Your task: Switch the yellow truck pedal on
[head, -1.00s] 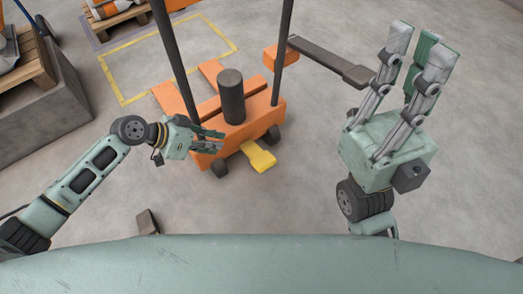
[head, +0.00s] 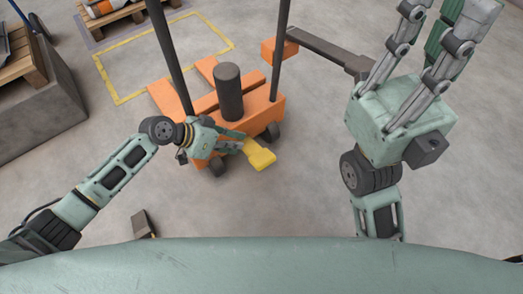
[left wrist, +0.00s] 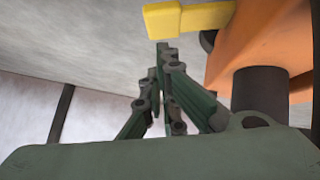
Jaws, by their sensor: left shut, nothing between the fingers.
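The yellow pedal (head: 260,155) sticks out low from the near side of the orange truck (head: 262,112). In the left wrist view the pedal (left wrist: 180,20) is at the top, just beyond my left fingertips. My left gripper (head: 239,143) is shut and empty, with its tips beside the pedal's inner end. I cannot tell whether they touch it. The left gripper's fingers (left wrist: 164,55) point up toward the pedal in the wrist view. My right gripper (head: 445,20) is raised at the right, its fingers apart and empty, with some tips cut off by the frame.
Dark upright posts (head: 170,58) and a dark cylinder (head: 229,92) rise from the truck. A grey block with a pallet (head: 40,110) stands at the left. A yellow-outlined floor area (head: 122,98) lies behind. The floor right of the pedal is clear.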

